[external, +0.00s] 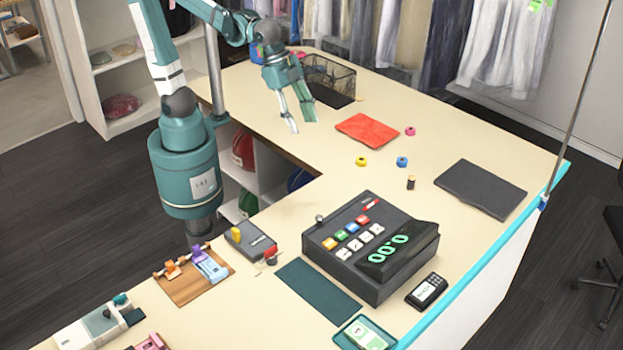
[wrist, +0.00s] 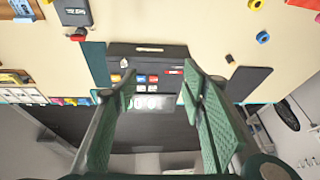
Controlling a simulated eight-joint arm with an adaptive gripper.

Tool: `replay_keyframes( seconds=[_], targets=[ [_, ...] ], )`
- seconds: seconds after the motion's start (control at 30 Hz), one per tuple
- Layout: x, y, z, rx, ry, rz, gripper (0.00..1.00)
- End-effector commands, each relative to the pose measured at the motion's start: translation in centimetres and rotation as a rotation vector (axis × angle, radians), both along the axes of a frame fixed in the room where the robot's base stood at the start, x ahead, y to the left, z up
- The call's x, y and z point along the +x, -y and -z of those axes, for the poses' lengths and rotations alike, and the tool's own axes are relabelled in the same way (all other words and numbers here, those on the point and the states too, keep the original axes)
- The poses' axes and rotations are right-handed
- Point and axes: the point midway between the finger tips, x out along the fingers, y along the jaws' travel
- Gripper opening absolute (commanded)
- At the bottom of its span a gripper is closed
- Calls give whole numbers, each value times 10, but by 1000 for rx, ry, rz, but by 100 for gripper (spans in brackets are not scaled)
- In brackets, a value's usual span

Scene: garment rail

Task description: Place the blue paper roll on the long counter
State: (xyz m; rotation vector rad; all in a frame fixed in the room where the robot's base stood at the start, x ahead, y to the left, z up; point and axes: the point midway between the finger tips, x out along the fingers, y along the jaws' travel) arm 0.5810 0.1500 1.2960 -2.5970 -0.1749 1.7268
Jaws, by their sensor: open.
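The blue paper roll (external: 402,161) is a small ring lying on the cream counter (external: 455,135), between a yellow roll and a small dark spool. It also shows at the upper right of the wrist view (wrist: 263,38), apart from my fingers. My gripper (external: 303,122) is open and empty above the counter, to the left of the red folder and away from the blue roll. In the wrist view my two green fingers (wrist: 158,82) stand apart, with the cash register seen between and beyond them.
A yellow roll (external: 361,161), a pink roll (external: 410,131), a dark spool (external: 411,182) and a red folder (external: 372,129) lie nearby. The cash register (external: 370,245) and black pad (external: 481,189) take up room. A wire basket (external: 330,75) stands behind my gripper.

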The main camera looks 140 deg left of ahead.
Motion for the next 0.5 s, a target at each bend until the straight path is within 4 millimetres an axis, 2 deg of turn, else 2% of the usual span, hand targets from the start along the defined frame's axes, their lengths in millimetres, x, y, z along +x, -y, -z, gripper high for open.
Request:
replay_keyframes(
  seconds=[0.1, 0.5],
  targets=[
    [-18, 23, 0, -3, 25, 13, 42],
    [-73, 86, 8, -20, 112, 46, 42]
  ],
)
